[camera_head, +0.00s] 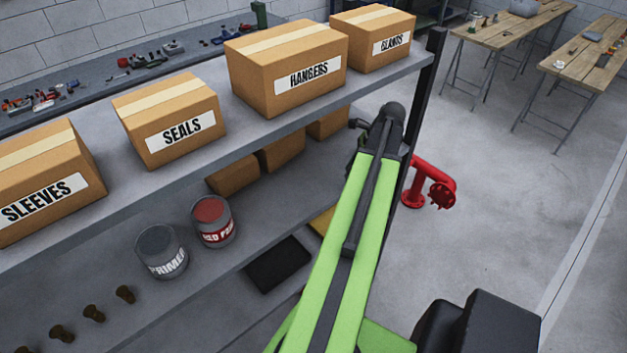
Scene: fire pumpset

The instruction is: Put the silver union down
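I cannot make out the silver union in this view. My green arm (366,210) reaches up and away past the right end of the shelf unit, to a black joint (388,125). What lies beyond and below that joint is hidden behind the arm, so I do not see my gripper's fingers or anything they may hold.
The upper shelf (255,125) bears boxes marked SLEEVES (45,165), SEALS (165,95), HANGERS (290,50) and GLANDS (372,20). Below stand a primer can (160,252), a red paint can (212,222) and a black mat (279,264). A red pipe (430,180) stands right of the shelf post.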

